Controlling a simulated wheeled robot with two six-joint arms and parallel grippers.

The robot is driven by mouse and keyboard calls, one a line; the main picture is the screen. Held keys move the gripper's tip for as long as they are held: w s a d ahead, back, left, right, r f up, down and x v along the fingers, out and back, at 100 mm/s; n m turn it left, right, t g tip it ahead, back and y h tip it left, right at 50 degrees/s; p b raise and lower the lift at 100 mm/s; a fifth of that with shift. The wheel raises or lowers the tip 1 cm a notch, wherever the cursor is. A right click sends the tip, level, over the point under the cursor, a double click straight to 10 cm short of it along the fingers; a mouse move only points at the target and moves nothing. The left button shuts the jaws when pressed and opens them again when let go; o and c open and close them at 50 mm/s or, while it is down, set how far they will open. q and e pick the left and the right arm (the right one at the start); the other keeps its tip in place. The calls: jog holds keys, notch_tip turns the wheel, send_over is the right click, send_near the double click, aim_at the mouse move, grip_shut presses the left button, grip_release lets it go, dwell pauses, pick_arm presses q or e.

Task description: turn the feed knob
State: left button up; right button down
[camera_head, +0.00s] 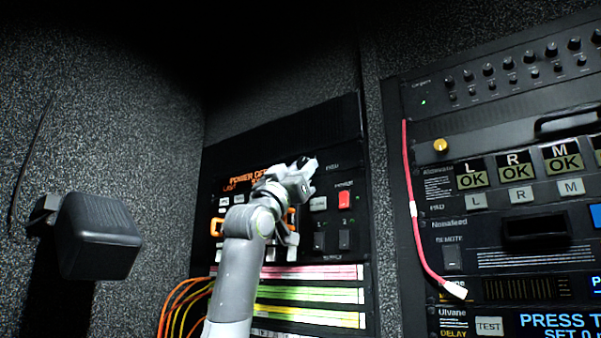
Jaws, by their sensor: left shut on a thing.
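My left arm rises in front of the rack panel (345,270) at the centre. Its gripper (306,165) is at the upper part of this panel, just left of a small label that seems to read FEED (332,166). The gripper is shut on the feed knob. The fingers and wrist hide most of the knob, so I cannot tell which way it points. My right gripper is not in view.
Below the gripper are a red switch (344,199), black switches (344,239) and orange handles. Coloured strips and orange cables sit lower. On the right rack (465,130), a pink cable (415,215) hangs. A black box (100,238) juts out at left.

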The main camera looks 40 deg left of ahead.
pick_arm(q)
jog(key=n+g+y, duration=0.4)
jog(key=n, duration=0.4)
jog(key=d+r+n+g+y, duration=0.1)
jog(key=n+g+y, duration=0.3)
jog(key=n, duration=0.4)
jog(key=n+g+y, duration=0.5)
jog(key=n+y, duration=0.1)
jog(key=n, duration=0.2)
jog(key=shift+d+r+n+b, duration=0.25)
jog(key=shift+d+n+b, duration=0.05)
jog(key=shift+b, duration=0.1)
jog(key=shift+n+g+p, duration=0.5)
jog(key=shift+n+g, duration=0.1)
jog(key=shift+f, duration=0.1)
jog(key=o, duration=1)
